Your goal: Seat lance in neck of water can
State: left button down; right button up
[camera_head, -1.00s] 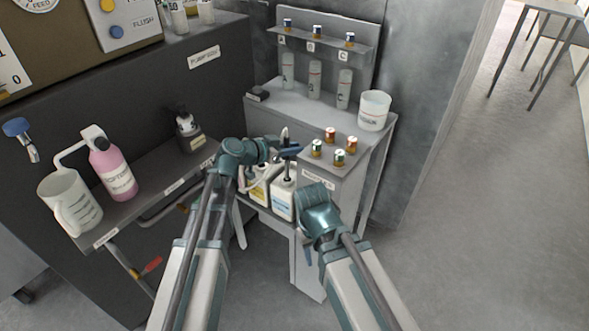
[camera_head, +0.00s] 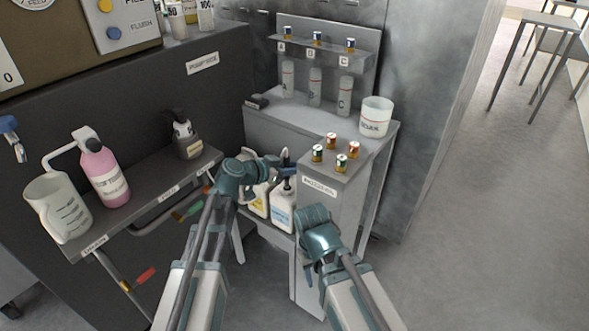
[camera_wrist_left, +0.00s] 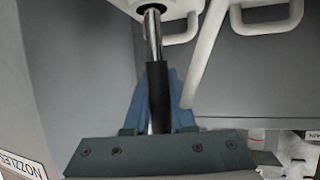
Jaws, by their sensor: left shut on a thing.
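My left gripper (camera_head: 285,163) is shut on the black grip of the lance (camera_head: 287,184), directly above the blue-labelled white can (camera_head: 282,214). In the left wrist view the blue fingers (camera_wrist_left: 172,100) clasp the lance (camera_wrist_left: 157,85). Its metal tube meets the white can neck (camera_wrist_left: 151,8) at the top edge; how deep it sits is hidden. A yellow-labelled can (camera_head: 259,203) stands just left of the blue-labelled one. The can labels are too small to read. My right gripper (camera_head: 307,276) hangs low in front of the white cabinet, apart from the cans; its jaw gap is unclear.
The white cabinet (camera_head: 318,215) beside the cans carries several small capped nozzles (camera_head: 341,162). Behind are a rack of cylinders (camera_head: 315,88) and a white tub (camera_head: 376,117). A shelf at left holds a jug (camera_head: 58,208), pink bottle (camera_head: 106,175) and dark bottle (camera_head: 187,140).

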pick_arm(q)
jog(key=shift+f+b, duration=0.45)
jog(key=shift+f, duration=0.15)
jog(key=c, duration=0.8)
grip_release()
jog(key=shift+o, duration=0.2)
jog(key=shift+r, duration=0.2)
